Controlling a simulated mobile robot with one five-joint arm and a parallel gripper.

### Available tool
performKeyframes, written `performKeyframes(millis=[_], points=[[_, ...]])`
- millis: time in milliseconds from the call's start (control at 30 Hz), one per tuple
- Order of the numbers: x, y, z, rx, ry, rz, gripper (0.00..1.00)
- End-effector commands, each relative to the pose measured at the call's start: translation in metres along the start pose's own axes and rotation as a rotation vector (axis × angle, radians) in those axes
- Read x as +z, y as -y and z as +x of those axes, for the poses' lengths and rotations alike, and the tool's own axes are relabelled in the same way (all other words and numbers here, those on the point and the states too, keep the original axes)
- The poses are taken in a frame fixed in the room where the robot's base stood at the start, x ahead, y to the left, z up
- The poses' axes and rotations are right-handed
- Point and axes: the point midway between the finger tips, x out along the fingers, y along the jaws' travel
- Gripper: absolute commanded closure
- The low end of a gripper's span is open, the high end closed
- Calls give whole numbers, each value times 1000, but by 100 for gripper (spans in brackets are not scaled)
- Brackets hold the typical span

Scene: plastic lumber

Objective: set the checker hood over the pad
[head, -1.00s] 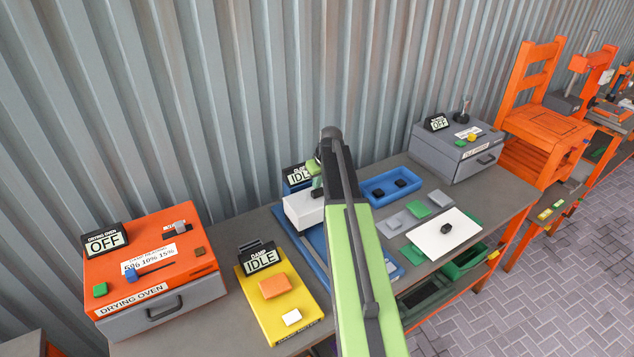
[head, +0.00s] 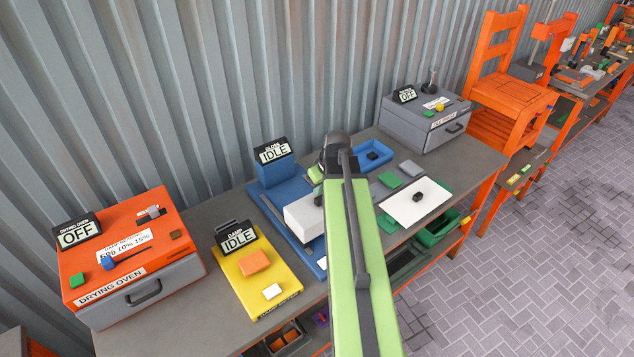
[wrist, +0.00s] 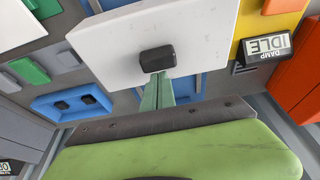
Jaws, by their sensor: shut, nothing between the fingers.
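The checker hood (head: 303,219) is a white block with a dark knob on top, standing on the blue base of the gloss checker (head: 281,227). In the wrist view the hood (wrist: 205,30) fills the upper middle, with its black knob (wrist: 157,58) facing me. My gripper (wrist: 157,76) is shut and empty, its green fingertips right at the knob; I cannot tell if they touch it. In the head view the gripper (head: 317,186) is partly hidden behind my arm. A white patch (head: 319,250) shows beside the hood on the blue base; I cannot tell whether it is the pad.
The gloss display (head: 273,153) stands behind the hood. The yellow damp meter (head: 270,290) is to the left, the orange drying oven (head: 135,255) further left. A blue tray (head: 372,155) and a white plate with a black knob (head: 435,205) lie to the right.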

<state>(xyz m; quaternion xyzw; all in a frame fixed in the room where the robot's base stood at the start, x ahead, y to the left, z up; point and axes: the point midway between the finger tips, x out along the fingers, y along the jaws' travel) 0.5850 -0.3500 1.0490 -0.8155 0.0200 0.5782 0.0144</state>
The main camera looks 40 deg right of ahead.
Motion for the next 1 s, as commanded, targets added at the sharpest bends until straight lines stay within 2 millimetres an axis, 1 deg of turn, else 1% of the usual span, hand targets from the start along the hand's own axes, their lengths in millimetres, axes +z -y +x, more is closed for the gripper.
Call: performKeyframes(millis=[367,633,767,933,967,1000], points=[[6,0,-1,-1,5,0,100],[4,-1,0,1,7,0,100],[-5,-1,3,1,4,-1,100],[-29,-3,10,2,-4,-2,100],[-28,-2,-10,3,-4,1,100],[-27,-2,-23,3,-4,2,100]])
